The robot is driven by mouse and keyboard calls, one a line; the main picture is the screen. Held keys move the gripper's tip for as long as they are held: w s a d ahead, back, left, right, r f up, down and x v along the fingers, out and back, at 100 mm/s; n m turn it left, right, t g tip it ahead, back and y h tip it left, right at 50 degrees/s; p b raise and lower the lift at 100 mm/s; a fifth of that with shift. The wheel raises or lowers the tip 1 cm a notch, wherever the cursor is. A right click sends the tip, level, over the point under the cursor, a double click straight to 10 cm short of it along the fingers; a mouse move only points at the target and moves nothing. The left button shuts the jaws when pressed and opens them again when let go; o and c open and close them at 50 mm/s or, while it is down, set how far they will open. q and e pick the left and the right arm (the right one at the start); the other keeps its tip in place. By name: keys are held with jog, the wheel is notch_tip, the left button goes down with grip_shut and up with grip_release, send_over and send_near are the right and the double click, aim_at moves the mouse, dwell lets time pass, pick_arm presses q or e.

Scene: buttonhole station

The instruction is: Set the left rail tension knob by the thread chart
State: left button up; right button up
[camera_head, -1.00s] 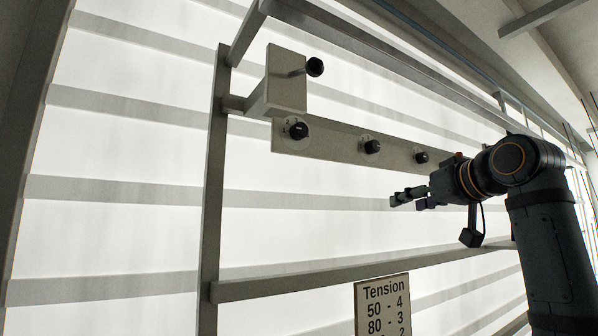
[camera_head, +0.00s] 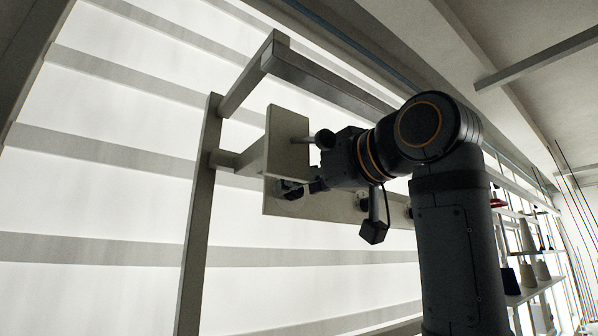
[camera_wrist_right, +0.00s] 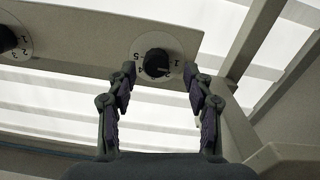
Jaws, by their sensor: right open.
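The left rail tension knob (camera_wrist_right: 157,62) is black on a pale round dial with numbers, in the right wrist view. Its exact setting is too small to read surely. In the head view, my gripper partly hides this knob (camera_head: 289,191) at the left end of the rail plate (camera_head: 335,207). My right gripper (camera_wrist_right: 160,73) is open, its fingertips to either side of the knob in the picture. I cannot tell whether they touch it. The right gripper (camera_head: 312,186) also shows in the head view. The thread chart and my left gripper are out of view.
A second knob (camera_wrist_right: 7,39) sits along the plate. A box-like bracket (camera_head: 288,142) with a black ball-ended handle (camera_head: 325,139) stands just above the left knob, close to my right wrist. A frame post (camera_head: 198,215) rises to the left. Shelves with cones (camera_head: 527,275) stand far right.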

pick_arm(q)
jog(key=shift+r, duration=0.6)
pick_arm(e)
jog(key=shift+w, duration=0.6)
jog(key=shift+a, duration=0.25)
jog(key=c, duration=0.7)
jog(key=shift+w, duration=0.1)
grip_shut()
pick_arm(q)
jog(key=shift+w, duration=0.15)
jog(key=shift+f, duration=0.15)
pick_arm(e)
jog(key=shift+m, duration=0.3)
jog(key=m, duration=0.3)
jog(key=shift+f+m+b, duration=0.1)
jog(key=shift+m+b, duration=0.2)
jog(key=shift+b, duration=0.1)
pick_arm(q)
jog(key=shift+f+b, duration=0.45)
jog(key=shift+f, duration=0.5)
pick_arm(e)
jog(key=shift+d+m, duration=0.1)
jog(key=shift+m, duration=2.1)
